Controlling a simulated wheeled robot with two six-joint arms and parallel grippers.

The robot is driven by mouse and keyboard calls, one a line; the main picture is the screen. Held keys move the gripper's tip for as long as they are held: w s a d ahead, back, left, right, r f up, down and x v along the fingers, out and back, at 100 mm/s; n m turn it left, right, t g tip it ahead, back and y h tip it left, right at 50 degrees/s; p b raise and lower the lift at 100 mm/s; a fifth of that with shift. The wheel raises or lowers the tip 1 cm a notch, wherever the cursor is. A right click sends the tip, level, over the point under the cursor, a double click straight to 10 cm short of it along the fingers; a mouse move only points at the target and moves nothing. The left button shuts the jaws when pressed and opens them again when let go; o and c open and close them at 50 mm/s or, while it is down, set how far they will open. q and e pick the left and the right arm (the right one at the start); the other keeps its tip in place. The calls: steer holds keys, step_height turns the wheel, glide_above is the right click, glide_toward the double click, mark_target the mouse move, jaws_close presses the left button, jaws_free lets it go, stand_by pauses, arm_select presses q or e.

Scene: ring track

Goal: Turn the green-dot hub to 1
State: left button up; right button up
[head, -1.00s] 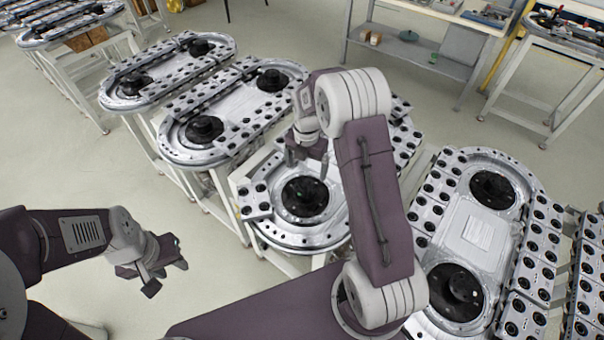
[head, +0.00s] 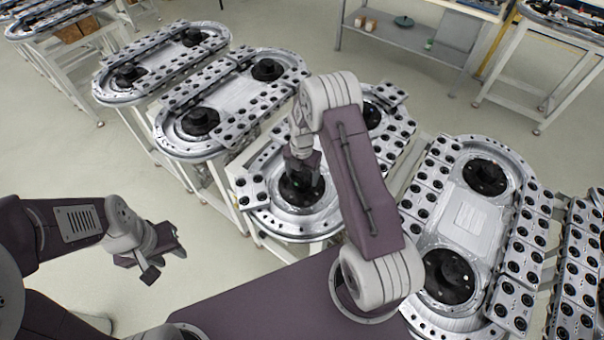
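A round black hub (head: 301,194) sits at the near end of the ring track (head: 278,219) in the middle of the view. My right gripper (head: 304,180) points down at this hub, with its fingertips at or just above the hub's raised centre. I cannot tell whether the fingers touch or grip it. A second black hub (head: 371,115) at the far end of the same track is partly hidden by my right arm. No green dot or number can be clearly read on either hub. My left gripper (head: 168,264) is open and empty above the floor at the left.
Another ring track (head: 470,222) with two black hubs stands at the right, close to my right arm's elbow. Two more tracks (head: 217,143) stand at the upper left. A grey shelf table (head: 405,45) stands at the back. Floor at the lower left is clear.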

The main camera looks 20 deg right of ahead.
steer(key=c, duration=0.8)
steer(key=shift+c, duration=0.2)
